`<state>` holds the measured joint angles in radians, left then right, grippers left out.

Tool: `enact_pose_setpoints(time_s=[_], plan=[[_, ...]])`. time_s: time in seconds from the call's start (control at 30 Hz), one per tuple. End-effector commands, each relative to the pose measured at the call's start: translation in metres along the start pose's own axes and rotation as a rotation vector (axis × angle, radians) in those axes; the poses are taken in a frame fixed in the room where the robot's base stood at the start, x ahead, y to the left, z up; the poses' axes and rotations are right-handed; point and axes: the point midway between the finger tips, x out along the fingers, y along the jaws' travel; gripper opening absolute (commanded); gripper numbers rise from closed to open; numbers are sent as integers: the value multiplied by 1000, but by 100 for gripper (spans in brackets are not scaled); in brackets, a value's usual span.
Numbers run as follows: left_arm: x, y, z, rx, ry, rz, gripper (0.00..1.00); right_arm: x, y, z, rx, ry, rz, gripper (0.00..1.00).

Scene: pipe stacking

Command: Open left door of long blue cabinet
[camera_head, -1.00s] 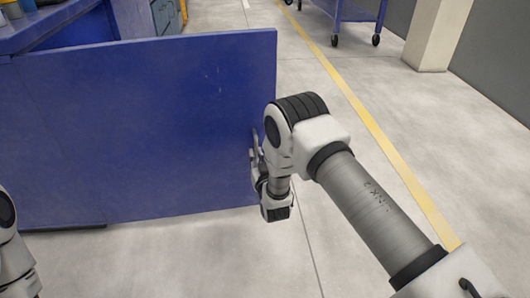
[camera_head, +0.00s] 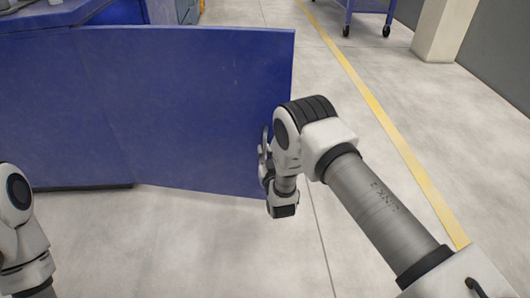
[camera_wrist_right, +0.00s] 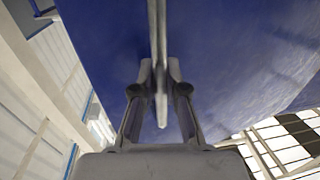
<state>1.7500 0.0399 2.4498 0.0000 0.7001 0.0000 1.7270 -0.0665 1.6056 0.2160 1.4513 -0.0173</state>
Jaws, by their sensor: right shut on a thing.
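The long blue cabinet (camera_head: 50,110) stands at the left in the head view. Its blue door (camera_head: 180,105) stands partly open, angled out from the cabinet front, with its free edge at the right. A grey bar handle (camera_head: 264,145) is near that free edge; it also shows in the right wrist view (camera_wrist_right: 157,30). My right gripper (camera_wrist_right: 160,75) is shut on the handle, one finger on each side of the bar. In the head view my wrist hides most of the right gripper. My left arm shows at the lower left edge, with its gripper out of view.
A blue wheeled cart (camera_head: 368,8) stands at the far back. A pale pillar (camera_head: 440,30) and grey wall are at the right. A yellow line (camera_head: 370,100) crosses the floor. The grey floor (camera_head: 190,250) in front of the door is clear.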

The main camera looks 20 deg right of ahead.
Motion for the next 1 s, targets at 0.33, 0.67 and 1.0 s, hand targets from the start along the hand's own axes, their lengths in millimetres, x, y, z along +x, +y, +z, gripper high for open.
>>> enact_pose_setpoints(time_s=[0.33, 0.67, 1.0], plan=[[0, 0, 0, 0, 0, 0, 40, 0, 1, 1, 0, -1, 2, 38], [0, 0, 0, 0, 0, 0, 40, -30, 0, 2, -1, -5, 0, 38], [0, 0, 0, 0, 0, 0, 40, -110, 1, 2, -2, -4, 2, 38]])
